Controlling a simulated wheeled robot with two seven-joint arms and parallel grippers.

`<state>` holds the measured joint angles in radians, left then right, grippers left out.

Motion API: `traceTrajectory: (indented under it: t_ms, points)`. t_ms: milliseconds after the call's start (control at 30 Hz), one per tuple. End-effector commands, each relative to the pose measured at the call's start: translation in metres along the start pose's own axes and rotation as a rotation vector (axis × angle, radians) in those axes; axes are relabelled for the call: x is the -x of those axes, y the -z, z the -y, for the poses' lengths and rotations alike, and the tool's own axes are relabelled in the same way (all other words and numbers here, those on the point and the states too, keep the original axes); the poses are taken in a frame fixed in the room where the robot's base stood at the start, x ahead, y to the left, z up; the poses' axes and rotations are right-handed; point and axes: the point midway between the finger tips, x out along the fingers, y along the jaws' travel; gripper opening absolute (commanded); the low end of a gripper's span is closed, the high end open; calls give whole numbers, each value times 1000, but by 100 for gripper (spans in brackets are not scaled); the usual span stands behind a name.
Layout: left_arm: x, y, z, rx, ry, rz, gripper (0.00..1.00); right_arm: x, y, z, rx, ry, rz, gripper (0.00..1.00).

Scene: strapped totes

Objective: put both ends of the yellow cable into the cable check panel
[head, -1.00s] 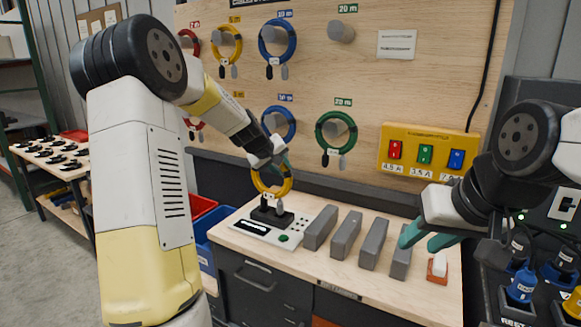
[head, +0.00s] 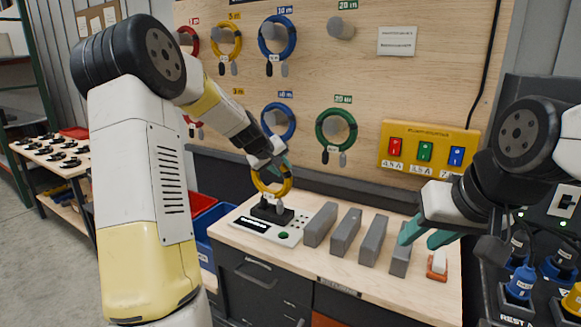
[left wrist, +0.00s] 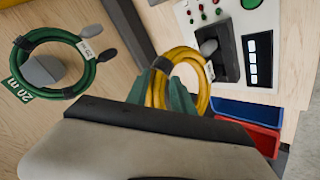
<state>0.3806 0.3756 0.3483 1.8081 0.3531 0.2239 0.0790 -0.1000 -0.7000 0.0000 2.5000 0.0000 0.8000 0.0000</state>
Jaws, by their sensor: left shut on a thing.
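The yellow cable (head: 286,188) is a coil held in my left gripper (head: 275,166) above the bench. In the left wrist view the teal fingers (left wrist: 172,98) are shut on the coil (left wrist: 187,60) near a black strap. The cable's grey plugs (head: 279,206) point down at the black socket block of the cable check panel (head: 283,236). One plug (left wrist: 208,47) shows against the block in the left wrist view; I cannot tell whether either is fully seated. My right gripper (head: 424,236) is open, with its teal fingers apart, near the rightmost grey divider.
Several grey dividers (head: 346,232) stand on the bench right of the panel. A red-and-white switch (head: 437,264) is near the right gripper. Coiled cables, including a green one (head: 325,139), hang on the wooden board behind. Blue and red bins (head: 204,220) are at the bench's left.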

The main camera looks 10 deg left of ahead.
Motion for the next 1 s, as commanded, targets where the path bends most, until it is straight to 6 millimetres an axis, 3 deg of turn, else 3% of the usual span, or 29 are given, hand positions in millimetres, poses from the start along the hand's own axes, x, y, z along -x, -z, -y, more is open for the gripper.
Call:
traceTrajectory:
  t_ms: [1000]
  points:
    - [-8, -4, 6, -3, -3, -5, 0, 0, 0, 0, 0, 0, 0, 36]
